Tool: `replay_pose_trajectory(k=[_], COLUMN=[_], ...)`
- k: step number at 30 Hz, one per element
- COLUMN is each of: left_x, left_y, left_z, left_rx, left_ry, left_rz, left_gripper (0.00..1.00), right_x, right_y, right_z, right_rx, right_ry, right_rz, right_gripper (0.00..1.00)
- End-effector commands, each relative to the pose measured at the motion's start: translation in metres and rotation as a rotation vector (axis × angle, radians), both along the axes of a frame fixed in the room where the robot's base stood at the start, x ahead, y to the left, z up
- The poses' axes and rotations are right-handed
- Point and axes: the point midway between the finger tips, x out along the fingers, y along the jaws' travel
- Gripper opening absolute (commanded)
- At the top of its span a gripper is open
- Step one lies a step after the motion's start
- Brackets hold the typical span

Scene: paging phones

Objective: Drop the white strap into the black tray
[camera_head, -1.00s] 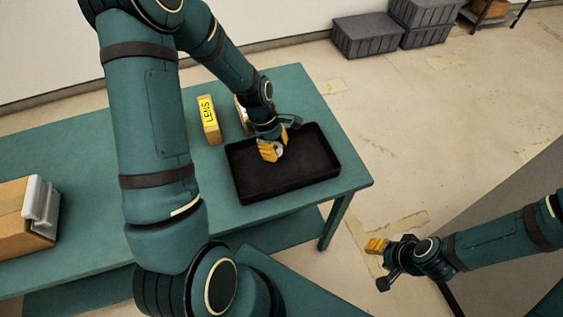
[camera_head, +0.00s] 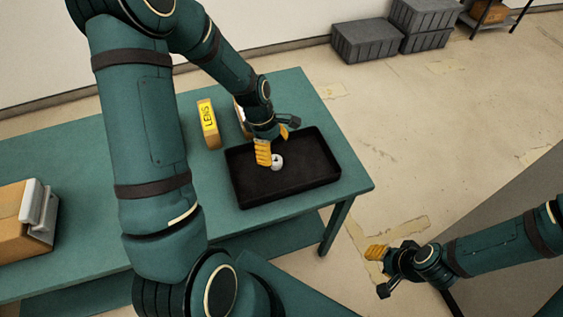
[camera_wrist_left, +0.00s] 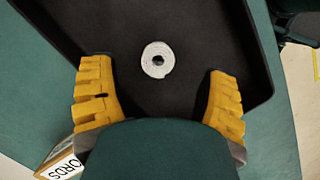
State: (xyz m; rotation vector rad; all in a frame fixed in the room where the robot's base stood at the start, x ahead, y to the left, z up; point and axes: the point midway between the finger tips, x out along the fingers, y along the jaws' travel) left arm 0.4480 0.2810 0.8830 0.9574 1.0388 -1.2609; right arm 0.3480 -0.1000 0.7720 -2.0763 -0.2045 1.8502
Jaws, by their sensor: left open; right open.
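The white strap (camera_head: 277,162) is a small coiled roll with a dark hole in its middle. It is over the floor of the black tray (camera_head: 317,184), inside its walls, and appears to lie on it. In the left wrist view the strap (camera_wrist_left: 158,60) shows between and beyond the fingertips, touching neither. My left gripper (camera_head: 273,147) is open and empty above the tray, its yellow fingers (camera_wrist_left: 160,92) spread wide. My right gripper (camera_head: 379,270) is open and empty, away from the table at the lower right.
A cardboard box with white items (camera_head: 22,222) sits at the table's left. Grey crates (camera_head: 372,40) stand on the floor behind.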

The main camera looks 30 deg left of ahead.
Motion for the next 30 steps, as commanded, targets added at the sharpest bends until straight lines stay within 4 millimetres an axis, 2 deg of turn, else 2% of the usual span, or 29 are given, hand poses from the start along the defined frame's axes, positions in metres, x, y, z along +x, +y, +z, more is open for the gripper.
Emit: replay_pose_trajectory(k=[9,15,20,30], left_x=[0.000,-0.001,-0.002,-0.002], left_y=[0.017,0.024,0.026,0.026], left_z=[0.064,0.089,0.097,0.097], left_rx=[0.001,0.000,0.000,-0.001], left_ry=[-0.006,-0.004,-0.002,-0.001], left_rz=[0.000,0.000,0.000,-0.001], left_gripper=[0.75,0.75,0.75,0.75], right_x=[0.000,0.000,0.000,0.000], right_y=[0.000,0.000,0.000,0.000], right_z=[0.000,0.000,0.000,0.000], right_rx=[0.000,0.000,0.000,0.000], right_ry=[0.000,0.000,0.000,0.000], right_rz=[0.000,0.000,0.000,0.000], right_gripper=[0.43,0.43,0.43,0.43])
